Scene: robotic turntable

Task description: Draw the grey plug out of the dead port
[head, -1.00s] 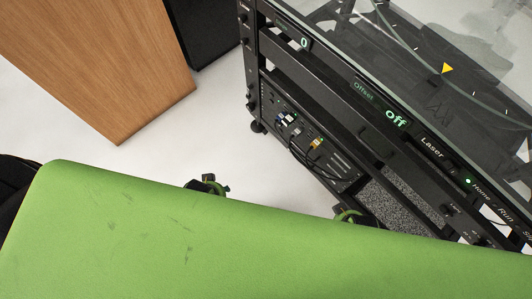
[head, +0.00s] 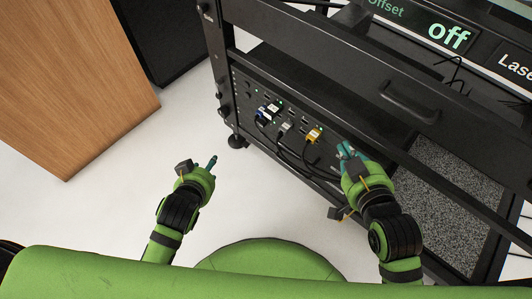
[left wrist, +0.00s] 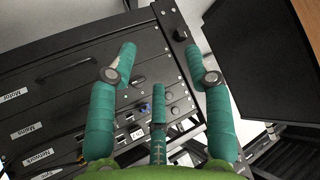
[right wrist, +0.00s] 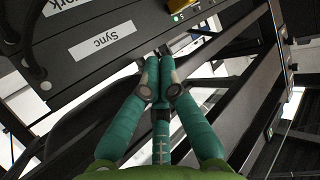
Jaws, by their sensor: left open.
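The grey plug (head: 285,128) sits in the black panel of the rack, between a blue plug (head: 264,114) and a yellow plug (head: 314,135), with dark cables hanging below. The blue plug also shows in the left wrist view (left wrist: 145,108); a pale piece near it there may be the grey plug, but I cannot tell. My left gripper (head: 212,163) is open and empty, left of the panel and apart from the plugs. My right gripper (head: 347,150) is right of the yellow plug, its fingertips together in the right wrist view (right wrist: 160,72), with nothing visible between them.
The black rack (head: 300,60) has a shelf handle (head: 408,104) and a display reading "off" (head: 449,37) above the panel. A wooden cabinet (head: 70,80) stands at the left. White floor (head: 120,150) lies clear between cabinet and rack.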

